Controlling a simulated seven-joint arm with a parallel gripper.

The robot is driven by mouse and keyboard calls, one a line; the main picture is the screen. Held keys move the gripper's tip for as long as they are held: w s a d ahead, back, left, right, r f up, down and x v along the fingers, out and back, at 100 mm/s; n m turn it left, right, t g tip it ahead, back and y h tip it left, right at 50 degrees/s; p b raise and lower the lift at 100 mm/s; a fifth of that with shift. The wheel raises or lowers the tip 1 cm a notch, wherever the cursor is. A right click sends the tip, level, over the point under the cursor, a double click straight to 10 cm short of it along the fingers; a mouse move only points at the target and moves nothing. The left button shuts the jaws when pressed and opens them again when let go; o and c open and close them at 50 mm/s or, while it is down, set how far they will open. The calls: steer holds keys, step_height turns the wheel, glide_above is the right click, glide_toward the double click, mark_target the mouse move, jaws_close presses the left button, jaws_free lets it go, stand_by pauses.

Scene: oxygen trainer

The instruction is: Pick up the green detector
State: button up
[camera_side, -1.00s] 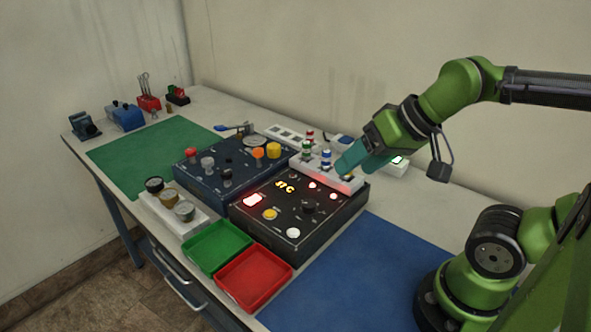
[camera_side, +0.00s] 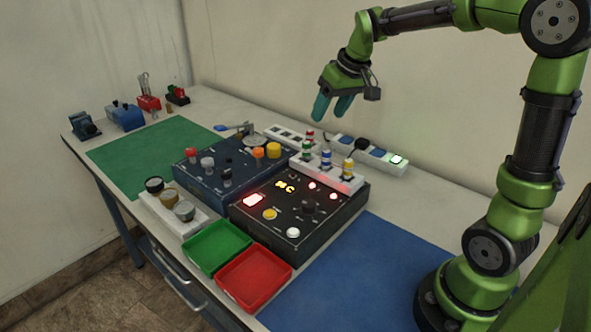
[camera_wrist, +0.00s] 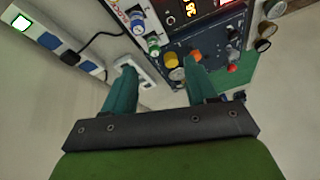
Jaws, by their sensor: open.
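The green detector (camera_side: 306,148), a small banded cylinder, stands upright at the left end of a white rack (camera_side: 335,180) behind the black control box. A blue-banded one (camera_side: 326,158) and a yellow-banded one (camera_side: 348,168) stand to its right. My gripper (camera_side: 331,108) hangs above and behind the rack with its teal fingers apart and empty, clear of the detectors. In the wrist view the green detector (camera_wrist: 153,45) shows beyond the open fingers (camera_wrist: 160,69), between their tips and nearer the left one. The blue-banded one (camera_wrist: 138,22) is beside it.
The black control box (camera_side: 285,243) with lit display and the dark blue knob box (camera_side: 200,182) stand in front of the rack. A power strip (camera_side: 370,153) lies behind. Green (camera_side: 215,263) and red (camera_side: 255,302) trays are at the front. The blue mat (camera_side: 380,270) is clear.

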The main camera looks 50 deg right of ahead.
steer(key=w+d+r+n, duration=0.2)
steer(key=w+d, duration=0.1)
glide_toward(307, 143)
steer(key=shift+n, duration=0.3)
steer(key=x, duration=0.5)
steer(key=shift+w+d+f, duration=0.15)
steer(key=shift+w, duration=0.3)
steer(key=x, duration=0.4)
steer(key=shift+s+f, duration=0.3)
steer(key=shift+s, duration=0.05)
steer(key=shift+w+f, duration=0.2)
steer(key=shift+f, duration=0.2)
jaws_close()
